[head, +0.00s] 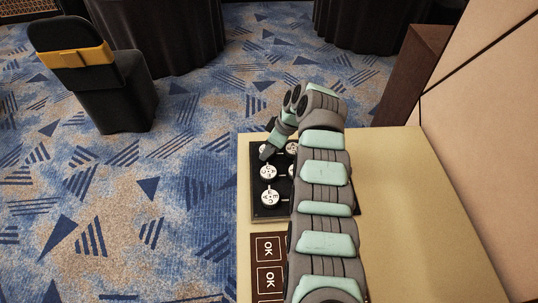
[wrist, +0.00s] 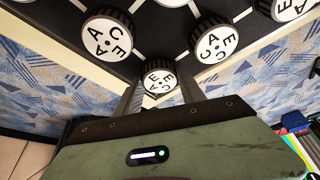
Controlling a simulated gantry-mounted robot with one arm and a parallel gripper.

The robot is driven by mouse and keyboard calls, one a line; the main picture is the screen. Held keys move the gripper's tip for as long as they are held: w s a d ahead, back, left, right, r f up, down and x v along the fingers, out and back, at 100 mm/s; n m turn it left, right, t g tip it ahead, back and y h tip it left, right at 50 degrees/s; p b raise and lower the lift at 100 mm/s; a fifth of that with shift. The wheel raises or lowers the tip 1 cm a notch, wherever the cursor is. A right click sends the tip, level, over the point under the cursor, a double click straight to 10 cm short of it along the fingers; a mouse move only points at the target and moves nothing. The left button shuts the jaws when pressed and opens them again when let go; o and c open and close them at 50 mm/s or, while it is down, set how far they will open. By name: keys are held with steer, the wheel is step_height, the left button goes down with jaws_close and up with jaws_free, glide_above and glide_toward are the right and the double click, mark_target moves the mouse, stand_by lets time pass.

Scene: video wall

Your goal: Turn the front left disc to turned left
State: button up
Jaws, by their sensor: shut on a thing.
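A black board (head: 257,207) with white lettered discs lies on the pale table. In the head view a left-column disc (head: 270,197) is nearest me, and another (head: 268,171) is behind it. My gripper (head: 268,151) is at the board's far left corner, partly covering the disc there. In the wrist view my gripper (wrist: 158,92) has its fingers on both sides of a corner disc (wrist: 160,79), lettered A, C and E, and is shut on it. Which way this disc points is hard to tell. My arm hides the board's right part.
Dark tiles marked OK (head: 268,249) lie nearer me on the table (head: 415,220). Neighbouring discs (wrist: 107,33) and (wrist: 214,44) stand close to the held one. A wall (head: 490,120) rises at the right; the table's right side is bare.

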steer(key=shift+f+n+b, duration=0.25)
steer(key=shift+n+b, duration=0.05)
steer(key=shift+b, duration=0.3)
steer(key=shift+r+b, duration=0.2)
steer(key=shift+b, duration=0.15)
steer(key=o, duration=1.4)
steer(key=shift+r, duration=0.1)
steer(key=p+v, duration=0.3)
steer(key=v, duration=0.7)
steer(key=shift+w+d+r, duration=0.1)
steer(key=shift+d+r, duration=0.05)
steer(key=shift+r, duration=0.15)
